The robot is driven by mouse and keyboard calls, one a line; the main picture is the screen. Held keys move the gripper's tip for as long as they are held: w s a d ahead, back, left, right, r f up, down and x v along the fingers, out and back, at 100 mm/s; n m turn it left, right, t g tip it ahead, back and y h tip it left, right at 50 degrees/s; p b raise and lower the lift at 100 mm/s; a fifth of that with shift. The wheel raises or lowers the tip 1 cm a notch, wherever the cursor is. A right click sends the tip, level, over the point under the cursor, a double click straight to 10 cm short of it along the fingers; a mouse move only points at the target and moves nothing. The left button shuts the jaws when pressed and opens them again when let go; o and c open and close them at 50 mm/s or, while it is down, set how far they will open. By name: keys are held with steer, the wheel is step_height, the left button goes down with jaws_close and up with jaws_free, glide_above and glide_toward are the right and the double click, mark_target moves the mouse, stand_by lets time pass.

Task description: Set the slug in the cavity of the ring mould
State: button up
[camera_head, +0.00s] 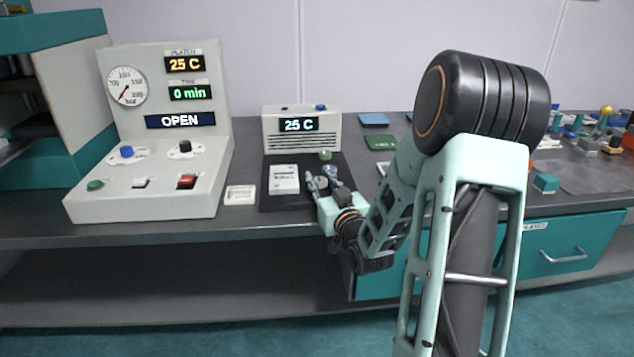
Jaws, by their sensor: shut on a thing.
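My gripper (322,176) reaches in over the dark mat (273,206) in front of the small 25 C unit. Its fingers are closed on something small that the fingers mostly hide. I cannot make out its shape or say for sure that it is the slug. A small greenish round piece (325,155) shows just beyond the fingertips; I cannot tell whether it is held or stands behind them. I cannot pick out the ring mould or its cavity for certain at this size. The press on the left reads OPEN.
The control console (147,140) stands left and the grey 25 C unit (302,130) behind the mat. A white printed card (284,180) lies left of my gripper, a small label (240,195) beside the console. Blue (374,120) and green (381,142) pads lie at the back.

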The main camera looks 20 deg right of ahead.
steer(key=shift+r, duration=0.1)
steer(key=shift+f, duration=0.2)
steer(key=o, duration=0.9)
steer(key=shift+c, duration=0.2)
steer(key=shift+r, duration=0.15)
